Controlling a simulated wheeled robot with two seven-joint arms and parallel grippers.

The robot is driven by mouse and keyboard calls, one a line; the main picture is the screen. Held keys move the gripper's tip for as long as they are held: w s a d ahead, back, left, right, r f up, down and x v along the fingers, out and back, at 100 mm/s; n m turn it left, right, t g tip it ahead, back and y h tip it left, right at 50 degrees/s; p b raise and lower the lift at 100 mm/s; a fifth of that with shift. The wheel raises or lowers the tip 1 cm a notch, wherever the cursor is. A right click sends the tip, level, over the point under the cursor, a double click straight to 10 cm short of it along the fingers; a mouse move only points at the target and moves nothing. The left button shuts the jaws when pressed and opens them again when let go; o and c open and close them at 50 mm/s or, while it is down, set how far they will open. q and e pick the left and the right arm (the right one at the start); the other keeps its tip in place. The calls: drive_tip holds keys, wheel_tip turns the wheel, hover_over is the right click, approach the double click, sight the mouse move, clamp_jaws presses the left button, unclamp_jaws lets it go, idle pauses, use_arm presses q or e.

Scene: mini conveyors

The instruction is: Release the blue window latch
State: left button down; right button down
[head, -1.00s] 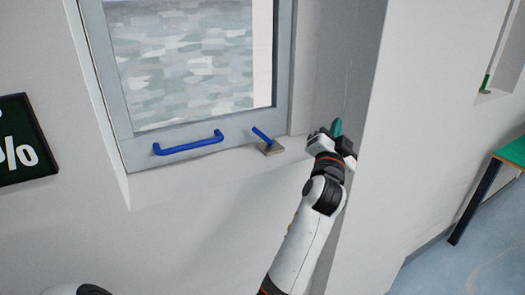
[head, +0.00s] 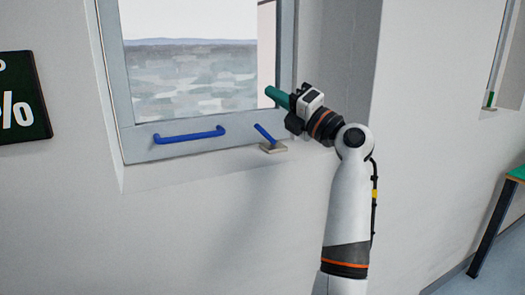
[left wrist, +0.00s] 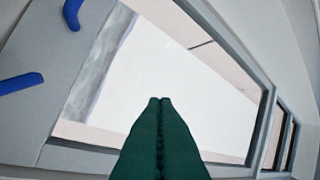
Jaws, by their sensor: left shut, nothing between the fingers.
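The blue window latch (head: 265,133) is a short slanted lever on a beige base (head: 274,148) at the right end of the sill. A longer blue handle (head: 190,137) runs along the lower rail of the grey window frame (head: 150,153). My left gripper (head: 270,92) is above the latch, apart from it, with its green fingers pointing left and up. In the left wrist view the fingers (left wrist: 160,100) are pressed together and empty. Two blue bars show there at the upper left, one (left wrist: 20,82) below the other (left wrist: 72,14); I cannot tell which is the latch. My right gripper is out of view.
The window recess has a side wall (head: 337,60) right of my gripper. A dark sign (head: 22,100) hangs on the left wall. A green-topped table (head: 517,173) stands at the far right. The space in front of the sill is clear.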

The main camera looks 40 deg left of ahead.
use_arm(q)
wheel_tip(320, 180, down, 10)
drive_tip(key=w+t+h+b, duration=0.2)
drive_tip(key=w+h, duration=0.1)
drive_tip(key=h, duration=0.4)
drive_tip(key=shift+d+r+n, duration=0.2)
drive_tip(key=shift+d+n, duration=0.1)
drive_tip(key=shift+d, duration=0.05)
